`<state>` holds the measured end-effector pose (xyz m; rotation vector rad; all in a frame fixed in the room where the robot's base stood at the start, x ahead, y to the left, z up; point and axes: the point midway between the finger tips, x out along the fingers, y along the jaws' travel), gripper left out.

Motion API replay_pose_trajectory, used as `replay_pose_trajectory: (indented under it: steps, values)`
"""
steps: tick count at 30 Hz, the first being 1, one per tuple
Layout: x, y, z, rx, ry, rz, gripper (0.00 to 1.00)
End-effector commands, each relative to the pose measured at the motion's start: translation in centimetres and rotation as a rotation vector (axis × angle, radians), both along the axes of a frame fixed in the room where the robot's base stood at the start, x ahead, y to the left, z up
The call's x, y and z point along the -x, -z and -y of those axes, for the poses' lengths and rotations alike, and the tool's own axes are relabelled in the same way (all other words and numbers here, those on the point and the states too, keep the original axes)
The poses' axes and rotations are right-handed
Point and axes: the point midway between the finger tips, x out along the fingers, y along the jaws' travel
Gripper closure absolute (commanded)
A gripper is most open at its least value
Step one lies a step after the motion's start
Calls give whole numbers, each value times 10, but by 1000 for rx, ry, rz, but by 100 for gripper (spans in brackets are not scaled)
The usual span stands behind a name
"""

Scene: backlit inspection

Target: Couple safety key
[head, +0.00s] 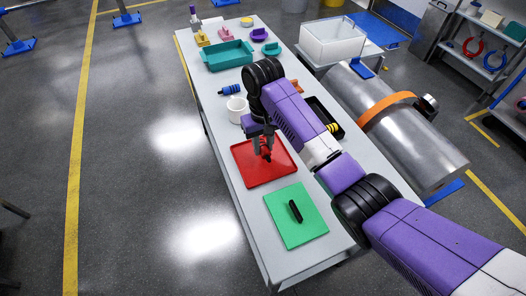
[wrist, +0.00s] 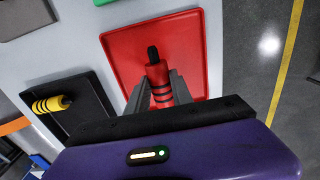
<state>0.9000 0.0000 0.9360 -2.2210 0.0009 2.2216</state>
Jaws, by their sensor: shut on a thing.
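My gripper (head: 264,150) is shut on a red cylindrical piece (wrist: 157,76) with black bands and a black tip, likely the safety key. In the wrist view the two grey fingers (wrist: 162,88) press its sides. It is over a red tray (head: 247,175), which fills the middle of the wrist view (wrist: 125,55). Whether the piece touches the tray is unclear. A similar yellow piece with black bands (wrist: 52,104) lies in a black tray (wrist: 85,105). A blue banded piece (head: 231,90) lies farther back. Which thing the key couples with cannot be told.
A green mat (head: 285,229) with a black bar (head: 295,211) lies at the near end of the table. A white cup (head: 237,109) stands just behind the red tray. A teal tray (head: 228,60) and several small coloured holders are farther back. A metal cylinder (head: 395,120) lies right.

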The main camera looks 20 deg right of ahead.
Motion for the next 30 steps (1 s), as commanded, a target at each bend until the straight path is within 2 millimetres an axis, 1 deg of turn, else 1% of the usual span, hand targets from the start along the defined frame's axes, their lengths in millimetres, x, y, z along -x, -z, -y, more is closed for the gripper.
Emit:
replay_pose_trajectory:
  steps: [1,7,9,15,24,27,30]
  values:
    - [-2,-10,0,0,-1,6,100]
    - [-1,-52,-1,0,-1,6,100]
    - [-1,-71,1,1,0,2,100]
    - [-1,-109,1,2,0,3,100]
    - [-2,-145,1,3,-2,7,100]
    - [-2,-154,1,1,-2,6,100]
    - [-1,-159,1,1,0,4,100]
